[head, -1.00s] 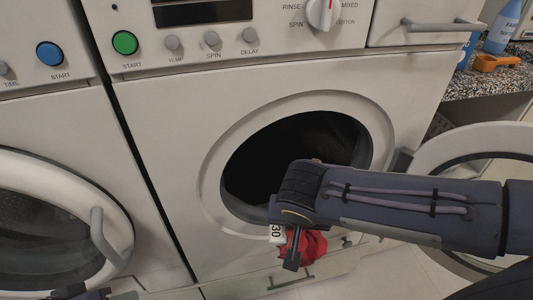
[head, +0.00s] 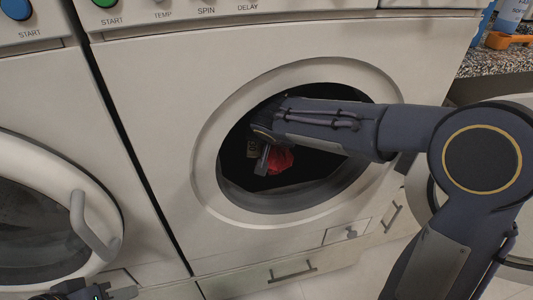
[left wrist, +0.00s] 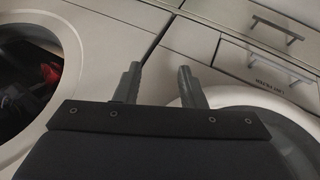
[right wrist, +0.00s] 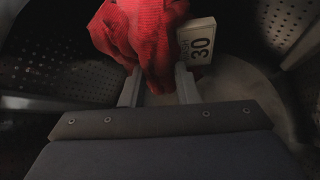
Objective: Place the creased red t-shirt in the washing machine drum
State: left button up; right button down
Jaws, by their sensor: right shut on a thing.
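The creased red t-shirt (head: 279,160) is bunched up inside the dark opening of the washing machine drum (head: 300,191). My right gripper (head: 264,163) is in the drum opening and shut on the shirt. In the right wrist view the red cloth (right wrist: 140,35) hangs in and beyond the fingers (right wrist: 158,88), with perforated drum walls around it. A white tag marked 30 (right wrist: 197,42) shows beside the cloth. My left gripper (left wrist: 158,82) is open and empty in front of the machines, and also shows at the bottom left of the head view (head: 100,292).
The round door (head: 515,258) of this washer stands open at the right, behind my right arm. A second machine with a closed door (head: 40,215) is at the left. A speckled counter (head: 485,65) with an orange item (head: 508,40) is at the upper right.

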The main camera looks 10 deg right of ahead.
jog(key=f, duration=0.1)
jog(key=w+f+b, duration=0.1)
jog(key=f, duration=0.1)
jog(key=f+b, duration=0.1)
jog(key=f, duration=0.1)
jog(key=shift+w+f, duration=0.1)
jog(key=shift+w, duration=0.2)
jog(key=shift+w+f, duration=0.15)
jog(key=shift+w, duration=0.2)
jog(key=shift+w+g+p, duration=0.35)
jog(key=shift+g+p, duration=0.05)
jog(key=shift+g, duration=0.3)
jog(key=shift+w+g, duration=0.65)
jog(key=shift+g, duration=0.35)
jog(key=shift+s+f+b, duration=0.1)
jog(key=shift+f+b, duration=0.55)
jog(key=shift+f, duration=0.65)
jog(key=shift+f, duration=0.1)
jog(key=c, duration=1.5)
grip_release()
jog(key=shift+f, duration=0.1)
jog(key=shift+c, duration=0.2)
jog(key=o, duration=0.4)
jog(key=shift+o, duration=0.2)
